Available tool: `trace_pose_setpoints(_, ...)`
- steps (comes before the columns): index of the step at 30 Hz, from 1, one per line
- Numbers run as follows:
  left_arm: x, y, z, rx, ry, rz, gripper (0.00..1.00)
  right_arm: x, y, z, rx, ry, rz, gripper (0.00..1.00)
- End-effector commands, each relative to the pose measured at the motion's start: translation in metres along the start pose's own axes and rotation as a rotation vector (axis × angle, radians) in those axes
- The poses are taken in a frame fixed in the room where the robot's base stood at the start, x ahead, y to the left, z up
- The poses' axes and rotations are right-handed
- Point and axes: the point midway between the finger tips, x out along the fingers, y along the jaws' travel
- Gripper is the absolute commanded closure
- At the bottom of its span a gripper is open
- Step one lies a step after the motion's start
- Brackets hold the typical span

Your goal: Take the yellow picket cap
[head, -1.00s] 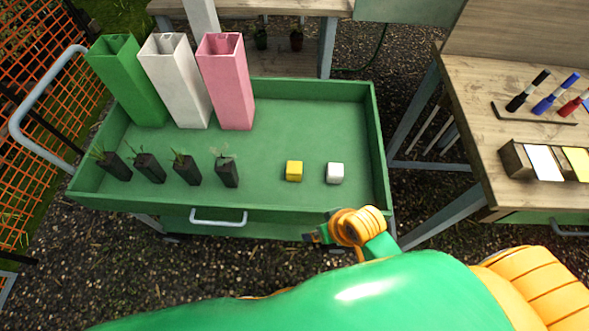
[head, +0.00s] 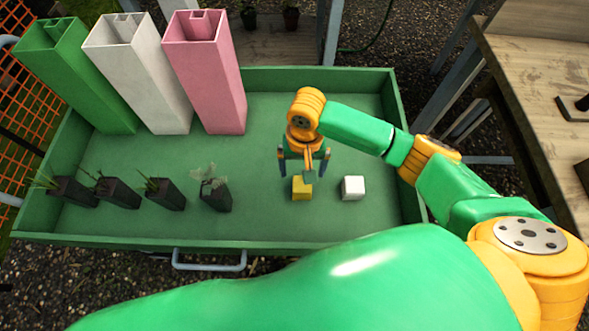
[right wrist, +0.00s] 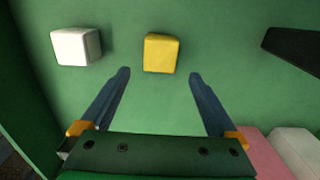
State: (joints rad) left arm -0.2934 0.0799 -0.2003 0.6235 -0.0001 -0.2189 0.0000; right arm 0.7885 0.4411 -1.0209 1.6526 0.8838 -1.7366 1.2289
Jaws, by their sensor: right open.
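The yellow picket cap (head: 302,189) is a small rounded cube on the floor of the green cart tray. It also shows in the right wrist view (right wrist: 161,52), just beyond the fingertips and roughly in line with the gap between them. My right gripper (head: 304,170) is open and empty, pointing down over the tray close to the yellow cap. In the right wrist view its two fingers (right wrist: 158,77) are spread wide and apart from the cap. In the head view it covers a little of the cap's upper edge. My left gripper is not in view.
A white cap (head: 353,188) sits right of the yellow one. Several dark potted seedlings (head: 216,196) stand to the left. Green (head: 80,85), white (head: 145,80) and pink (head: 208,85) square tubes stand at the back left. The tray has a raised rim (head: 300,74).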

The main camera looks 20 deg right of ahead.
Motion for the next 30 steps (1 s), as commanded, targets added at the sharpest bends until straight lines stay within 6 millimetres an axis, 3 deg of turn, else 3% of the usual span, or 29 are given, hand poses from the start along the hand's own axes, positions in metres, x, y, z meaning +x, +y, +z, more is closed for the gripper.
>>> trace_pose_setpoints(12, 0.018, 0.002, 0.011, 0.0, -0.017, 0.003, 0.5, 0.067, -0.001, 0.005, 0.005, 0.0, 0.004, 0.05)
trace_pose_setpoints(20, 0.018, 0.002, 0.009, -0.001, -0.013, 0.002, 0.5, 0.071, -0.002, 0.005, 0.003, 0.002, 0.002, 0.05)
trace_pose_setpoints(30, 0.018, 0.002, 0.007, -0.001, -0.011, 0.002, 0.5, 0.071, -0.002, 0.005, 0.004, 0.002, 0.002, 0.92)
